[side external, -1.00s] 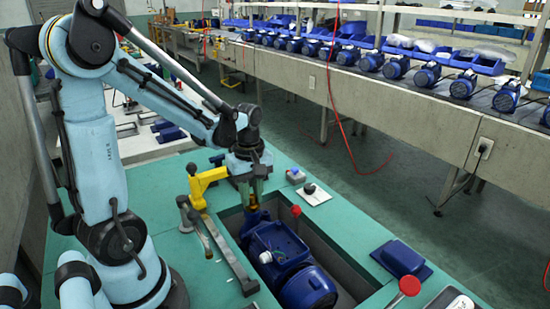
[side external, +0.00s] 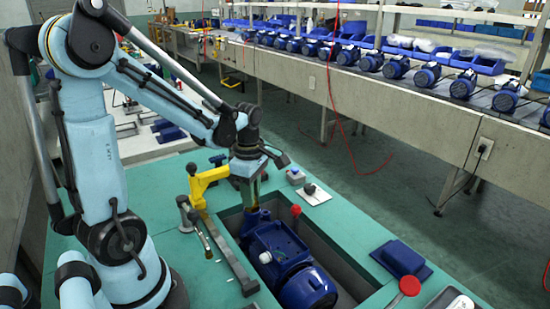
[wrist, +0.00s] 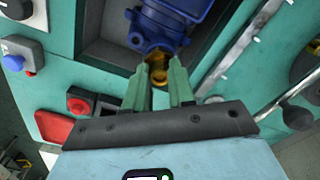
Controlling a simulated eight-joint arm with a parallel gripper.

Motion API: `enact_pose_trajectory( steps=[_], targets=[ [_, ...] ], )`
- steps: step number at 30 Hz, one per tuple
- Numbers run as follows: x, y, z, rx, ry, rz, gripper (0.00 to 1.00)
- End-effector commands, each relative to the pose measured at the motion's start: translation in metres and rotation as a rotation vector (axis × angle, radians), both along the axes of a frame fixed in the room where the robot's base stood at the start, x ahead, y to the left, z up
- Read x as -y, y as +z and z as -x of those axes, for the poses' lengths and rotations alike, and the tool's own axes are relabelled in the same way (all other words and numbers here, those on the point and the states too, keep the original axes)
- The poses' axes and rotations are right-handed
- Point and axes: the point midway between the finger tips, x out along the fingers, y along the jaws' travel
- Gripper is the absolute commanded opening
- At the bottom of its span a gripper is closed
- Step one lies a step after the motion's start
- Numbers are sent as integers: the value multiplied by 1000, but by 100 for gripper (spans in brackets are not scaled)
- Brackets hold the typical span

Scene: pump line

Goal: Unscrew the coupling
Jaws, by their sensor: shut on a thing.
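The blue pump (side external: 280,258) lies in a rectangular recess in the green bench, and its end shows at the top of the wrist view (wrist: 170,22). The brass coupling (wrist: 134,71) is at the near end of the pump, partly hidden by the fingers. My gripper (wrist: 163,68) points down over this end, with its green fingers shut on the coupling. In the side external view my gripper (side external: 252,203) is low at the recess's far end, and the coupling is hard to make out there.
A yellow clamp (side external: 205,184) and a metal bar (side external: 230,255) stand left of the recess. Red knobs rise at the recess (side external: 296,210) and near the front (side external: 410,286). A blue cover (side external: 402,259) lies to the right. Small control boxes (side external: 295,175) sit beyond.

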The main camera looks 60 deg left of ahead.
Motion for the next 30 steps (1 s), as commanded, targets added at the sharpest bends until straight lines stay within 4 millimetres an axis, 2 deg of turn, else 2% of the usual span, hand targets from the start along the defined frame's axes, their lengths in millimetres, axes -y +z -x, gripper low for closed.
enact_pose_trajectory(
  steps=[10, 24, 30],
  targets=[
    [0, 0, 0, 0, 36, 0, 2],
    [0, 0, 0, 0, 572, 0, 2],
    [0, 0, 0, 0, 621, 0, 2]
  ],
)
